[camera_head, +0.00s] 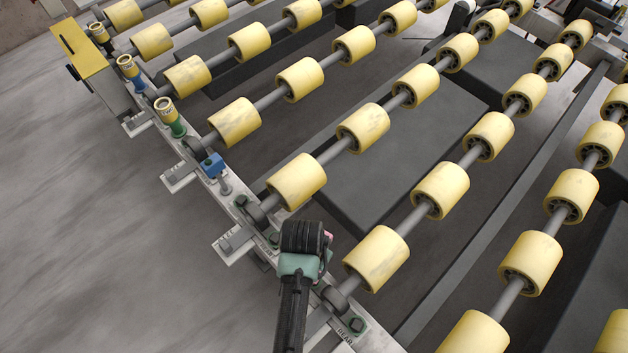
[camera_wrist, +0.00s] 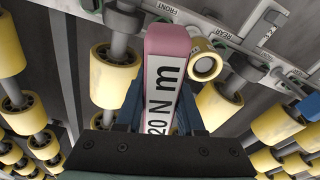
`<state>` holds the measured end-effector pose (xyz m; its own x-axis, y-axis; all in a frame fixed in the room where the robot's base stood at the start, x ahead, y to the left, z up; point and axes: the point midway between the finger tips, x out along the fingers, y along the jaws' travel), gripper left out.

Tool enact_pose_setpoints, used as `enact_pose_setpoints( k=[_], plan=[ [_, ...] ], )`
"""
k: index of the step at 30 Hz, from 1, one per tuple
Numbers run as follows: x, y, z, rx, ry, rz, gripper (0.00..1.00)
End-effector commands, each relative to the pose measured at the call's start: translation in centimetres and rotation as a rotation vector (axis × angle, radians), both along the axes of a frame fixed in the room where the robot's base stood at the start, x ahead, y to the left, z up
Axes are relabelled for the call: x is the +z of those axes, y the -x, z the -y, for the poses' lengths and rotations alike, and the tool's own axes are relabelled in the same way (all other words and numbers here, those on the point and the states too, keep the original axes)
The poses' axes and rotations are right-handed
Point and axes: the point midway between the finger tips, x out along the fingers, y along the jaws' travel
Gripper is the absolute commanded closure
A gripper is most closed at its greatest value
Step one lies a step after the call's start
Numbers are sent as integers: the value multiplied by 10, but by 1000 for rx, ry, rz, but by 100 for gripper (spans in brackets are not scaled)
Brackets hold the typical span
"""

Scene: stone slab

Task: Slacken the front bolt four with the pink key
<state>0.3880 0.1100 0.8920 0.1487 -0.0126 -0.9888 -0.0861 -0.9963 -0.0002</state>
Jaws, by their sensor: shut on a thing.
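My gripper (camera_head: 304,240) hangs over the near end of the pale rail and is shut on the pink key. In the wrist view the pink key (camera_wrist: 168,45), with a white label reading "20 N m", lies between the blue fingers (camera_wrist: 160,108). Only a small pink part of the key (camera_head: 329,237) shows in the head view, beside the gripper. Dark green bolts sit on the rail, one (camera_head: 355,325) near the "REAR" mark. The wrist view shows "FRONT" and "REAR" marks on the rail. I cannot tell which bolt is front bolt four, or whether the key touches any bolt.
Yellow rollers (camera_head: 297,180) on grey shafts fill the right side, close to my gripper. Yellow-topped tools, green (camera_head: 170,117), blue (camera_head: 131,72) and black (camera_head: 101,36), stand along the rail. A blue block (camera_head: 212,166) sits on it. The floor at left is clear.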

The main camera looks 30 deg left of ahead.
Motion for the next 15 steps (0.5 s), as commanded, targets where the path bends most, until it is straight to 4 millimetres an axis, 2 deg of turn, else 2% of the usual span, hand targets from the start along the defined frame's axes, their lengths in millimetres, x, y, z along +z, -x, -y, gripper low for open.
enact_pose_setpoints(
  k=[15],
  plan=[
    [-40,-1,0,0,-1,3,100]
  ],
)
